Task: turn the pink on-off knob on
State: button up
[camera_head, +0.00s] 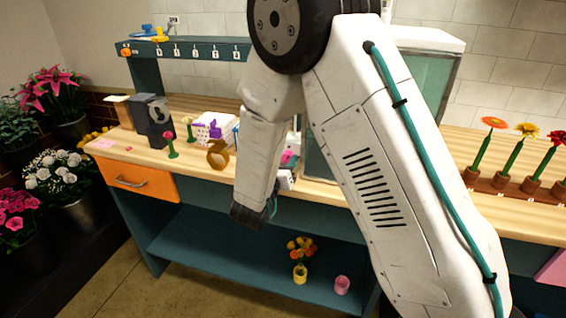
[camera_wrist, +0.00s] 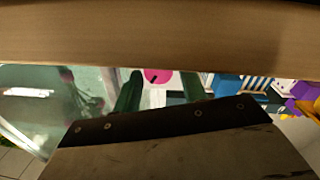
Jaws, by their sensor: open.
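The pink knob (camera_wrist: 157,76) shows in the wrist view as a round pink piece on a white panel, partly cut off by a wooden edge across the top. My gripper (camera_wrist: 159,88) is open, with its two green fingers apart and the knob seen between and beyond them. I cannot tell whether the fingers touch it. In the head view a small pink spot (camera_head: 288,157), likely the knob, shows just right of my forearm. My fingers are mostly hidden there behind my arm. The knob's setting cannot be read.
The wooden bench (camera_head: 125,145) holds a dark grey device (camera_head: 152,120), a gold ring-shaped piece (camera_head: 218,155) and a pink flower on a green stand (camera_head: 172,148). A glass-sided case (camera_head: 428,85) stands behind my arm. A flower rack (camera_head: 510,187) is at right.

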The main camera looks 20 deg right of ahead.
jog(key=shift+w+d, duration=0.1)
jog(key=c, duration=0.7)
jog(key=m, duration=0.3)
jog(key=shift+r+m+y, duration=0.1)
jog(key=shift+m+y, duration=0.2)
jog(key=shift+m, duration=1.7)
jog(key=o, duration=0.7)
